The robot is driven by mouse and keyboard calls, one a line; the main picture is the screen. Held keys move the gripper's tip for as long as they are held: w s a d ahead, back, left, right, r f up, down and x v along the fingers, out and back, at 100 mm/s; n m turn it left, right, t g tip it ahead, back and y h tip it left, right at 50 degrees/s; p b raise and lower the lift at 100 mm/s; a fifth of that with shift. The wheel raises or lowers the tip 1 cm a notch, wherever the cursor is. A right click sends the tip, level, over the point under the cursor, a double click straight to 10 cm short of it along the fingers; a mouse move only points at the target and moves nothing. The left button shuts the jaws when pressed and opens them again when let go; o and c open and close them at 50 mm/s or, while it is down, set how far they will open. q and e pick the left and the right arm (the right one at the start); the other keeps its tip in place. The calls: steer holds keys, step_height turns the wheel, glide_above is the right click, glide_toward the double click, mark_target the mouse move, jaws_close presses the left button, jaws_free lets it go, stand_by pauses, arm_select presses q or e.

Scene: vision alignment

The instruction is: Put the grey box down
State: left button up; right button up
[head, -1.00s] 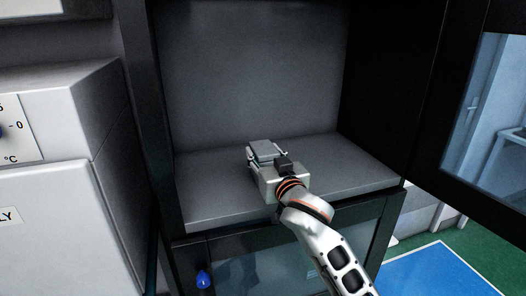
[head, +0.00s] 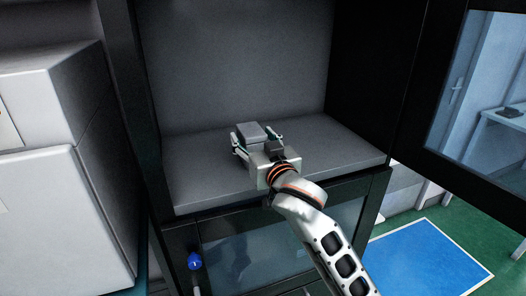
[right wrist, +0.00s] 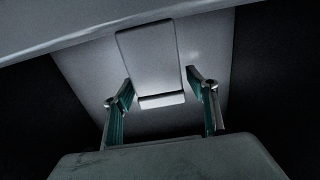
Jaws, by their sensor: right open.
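The grey box (head: 250,133) rests on the grey shelf (head: 330,147) inside the dark cabinet, near the shelf's middle left. My right gripper (head: 257,142) is open around it, with a finger on either side. In the right wrist view the box (right wrist: 149,60) lies ahead between the two spread fingers of my right gripper (right wrist: 160,97), with gaps showing on both sides. The gripper body hides the near part of the box in the head view. My left gripper is not in view.
The cabinet's open glass door (head: 482,100) stands at the right. A white appliance (head: 62,215) is at the left. A blue knob (head: 194,261) is on the lower cabinet front. The shelf is clear to the right of the gripper. A blue floor mat (head: 425,262) lies at lower right.

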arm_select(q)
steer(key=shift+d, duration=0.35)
arm_select(e)
steer(key=v, duration=1)
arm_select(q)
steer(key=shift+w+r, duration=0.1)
arm_select(e)
steer(key=shift+s, duration=0.1)
